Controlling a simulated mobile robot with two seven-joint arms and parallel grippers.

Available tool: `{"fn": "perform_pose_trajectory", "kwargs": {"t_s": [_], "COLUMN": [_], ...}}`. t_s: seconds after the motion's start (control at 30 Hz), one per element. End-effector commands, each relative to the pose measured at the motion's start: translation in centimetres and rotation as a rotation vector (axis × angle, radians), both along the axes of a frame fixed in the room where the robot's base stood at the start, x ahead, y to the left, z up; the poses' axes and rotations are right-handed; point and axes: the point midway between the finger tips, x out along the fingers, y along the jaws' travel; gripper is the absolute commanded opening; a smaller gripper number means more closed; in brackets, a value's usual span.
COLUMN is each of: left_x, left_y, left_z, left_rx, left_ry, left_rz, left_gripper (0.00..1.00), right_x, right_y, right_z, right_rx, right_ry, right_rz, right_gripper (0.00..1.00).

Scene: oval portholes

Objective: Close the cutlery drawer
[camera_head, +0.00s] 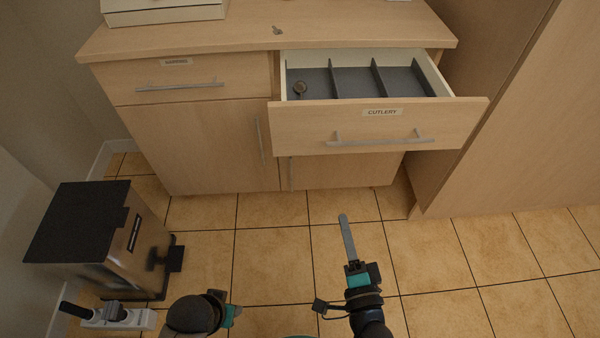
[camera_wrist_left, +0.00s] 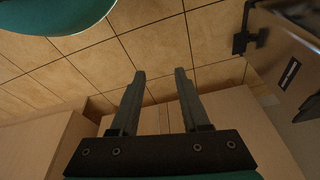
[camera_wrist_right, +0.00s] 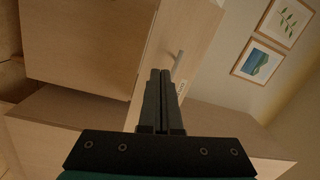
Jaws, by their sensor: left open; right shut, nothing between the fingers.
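The cutlery drawer (camera_head: 300,127) is pulled out of the right side of the wooden cabinet. Its front carries a CUTLERY label and a silver bar handle (camera_head: 380,139).
A second, closed drawer (camera_head: 190,88) and cupboard doors (camera_head: 205,145) are beside and below. A dark-lidded bin (camera_head: 85,225) stands at left. A tall wooden panel (camera_head: 510,130) is at right. Tiled floor is clear in the middle.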

Motion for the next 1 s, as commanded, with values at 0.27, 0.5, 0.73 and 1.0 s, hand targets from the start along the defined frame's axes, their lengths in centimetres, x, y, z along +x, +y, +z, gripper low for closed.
{"fn": "perform_pose_trajectory", "kwargs": {"t_s": [0.27,0.5,0.73,1.0], "left_x": [0.9,1.2,1.7,1.9], "left_y": [-0.1,-0.1,-0.2,-0.2], "left_z": [1.4,2.4,4.2,6.4], "left_rx": [-0.003,-0.005,-0.009,-0.013], "left_ry": [-0.027,-0.041,-0.068,-0.099], "left_rz": [0.003,0.004,0.005,0.005], "left_gripper": [0.46,0.46,0.46,0.46], "right_x": [0.2,3.1,8.0,12.4], "right_y": [-0.6,-0.6,-0.4,-0.2], "right_z": [2.5,3.4,4.3,5.1], "right_rx": [0.251,0.262,0.26,0.257], "right_ry": [-0.118,-0.128,-0.126,-0.123], "right_rz": [-0.059,-0.062,-0.063,-0.061], "right_gripper": [0.0,0.0,0.0,0.0]}}
